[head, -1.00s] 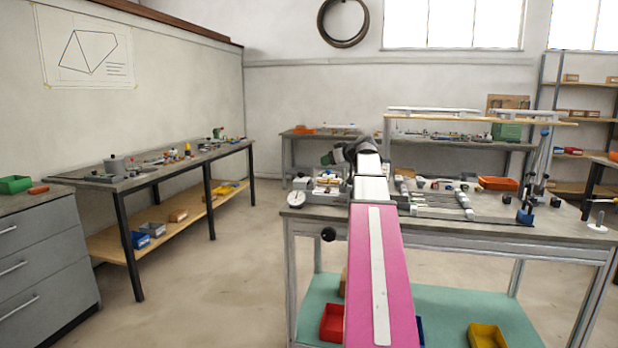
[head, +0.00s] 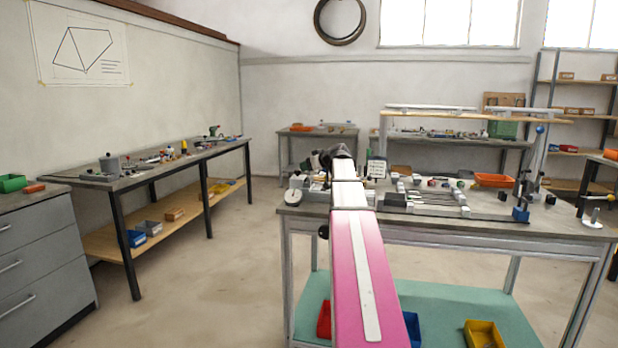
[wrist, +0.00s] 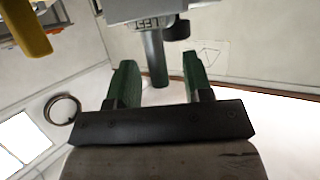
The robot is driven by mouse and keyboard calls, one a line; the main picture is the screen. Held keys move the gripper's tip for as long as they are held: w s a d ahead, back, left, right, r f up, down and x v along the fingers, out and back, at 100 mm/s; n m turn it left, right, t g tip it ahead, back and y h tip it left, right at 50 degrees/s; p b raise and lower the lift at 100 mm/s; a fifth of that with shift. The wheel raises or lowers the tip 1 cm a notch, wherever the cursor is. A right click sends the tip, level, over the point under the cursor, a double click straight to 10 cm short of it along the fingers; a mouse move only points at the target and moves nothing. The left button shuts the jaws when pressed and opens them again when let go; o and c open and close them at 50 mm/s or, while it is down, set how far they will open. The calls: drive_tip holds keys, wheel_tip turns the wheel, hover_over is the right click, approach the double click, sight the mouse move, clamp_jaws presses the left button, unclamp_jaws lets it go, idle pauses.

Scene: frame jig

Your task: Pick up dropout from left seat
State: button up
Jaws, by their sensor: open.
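In the wrist view my gripper (wrist: 159,63) is open, with its two green fingers spread apart and nothing clearly held. A grey block with upside-down lettering that reads LEFT (wrist: 145,14) is at the top edge, beyond the fingertips. A dark round post (wrist: 155,60) shows between the fingers, and a black knob (wrist: 178,29) is beside it. I cannot make out the dropout for certain in either view. In the head view my arm reaches over the left end of the jig bench (head: 300,209), and its dark wrist hides what lies behind it.
A white dial (head: 293,197) is at the bench's left end. Rods and blocks of the jig (head: 435,198) lie to the right of my arm. A blue-topped post (head: 538,150) stands farther right. A yellow part (wrist: 25,28) is at the wrist view's upper left.

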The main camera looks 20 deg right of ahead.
clamp_jaws()
